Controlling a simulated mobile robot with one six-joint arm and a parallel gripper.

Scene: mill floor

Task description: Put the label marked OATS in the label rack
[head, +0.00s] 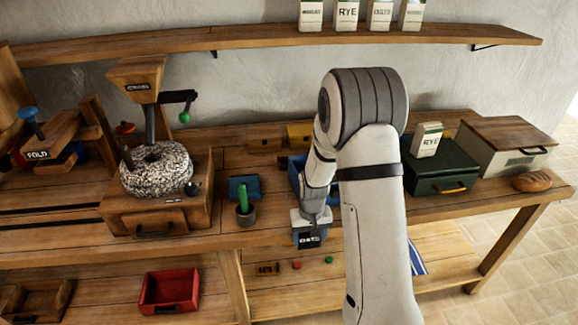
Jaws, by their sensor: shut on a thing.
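My gripper (311,221) points down at the front edge of the bench and is shut on a dark label marked OATS (309,240). Blue shows around the label; I cannot tell whether that is part of it or a thing behind it. A small wooden piece with dark lettering (268,268) lies on the lower shelf; its word is too small to read surely. I cannot make out the label rack for certain.
A stone mill (156,170), a green-handled cup (246,215) and a blue bin (298,172) stand on the bench. A red tray (168,290) and small red and green pieces are on the lower shelf.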

